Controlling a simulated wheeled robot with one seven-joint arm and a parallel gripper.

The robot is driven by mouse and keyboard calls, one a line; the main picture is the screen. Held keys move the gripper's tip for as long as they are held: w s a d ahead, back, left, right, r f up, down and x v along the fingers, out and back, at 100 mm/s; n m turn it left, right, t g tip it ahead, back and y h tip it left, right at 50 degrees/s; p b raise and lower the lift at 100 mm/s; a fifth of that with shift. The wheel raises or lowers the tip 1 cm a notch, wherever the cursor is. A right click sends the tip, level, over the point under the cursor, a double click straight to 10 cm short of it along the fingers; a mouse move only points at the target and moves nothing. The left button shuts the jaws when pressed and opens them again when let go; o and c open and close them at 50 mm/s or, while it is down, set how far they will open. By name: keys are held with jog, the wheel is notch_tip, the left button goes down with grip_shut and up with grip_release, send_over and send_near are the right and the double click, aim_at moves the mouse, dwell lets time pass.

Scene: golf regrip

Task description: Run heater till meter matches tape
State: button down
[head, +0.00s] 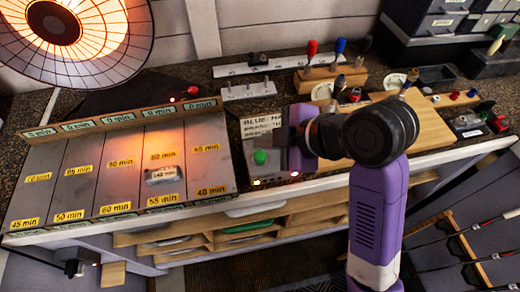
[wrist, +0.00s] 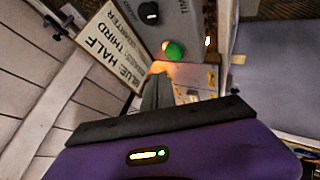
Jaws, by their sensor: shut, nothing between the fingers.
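The round heater (head: 95,38) with a wire grille glows orange at the top left. Its light falls on a grey board (head: 105,195) of lanes with yellow minute tapes. A small white display (head: 162,174) reading about "142 min" sits in the fourth lane, near a tape (head: 163,199) marked 55 min. A grey control box (head: 247,172) carries a green button (head: 260,157), also seen in the wrist view (wrist: 173,51) with a black knob (wrist: 149,13). My purple gripper is beside this box in the head view; its shut fingers (wrist: 160,80) point close to the green button. Contact cannot be told.
A sign (wrist: 110,42) with printed words stands beside the control box. Screwdriver-like tools (head: 325,70) stand in a rack behind, and a wooden board (head: 400,120) lies right. Cubbies (head: 190,240) open below the bench; club shafts (head: 470,245) rest at the lower right.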

aim_at(264, 158)
jog(key=shift+r+p, duration=1.3)
jog(key=shift+r, duration=0.55)
jog(key=shift+f, duration=0.1)
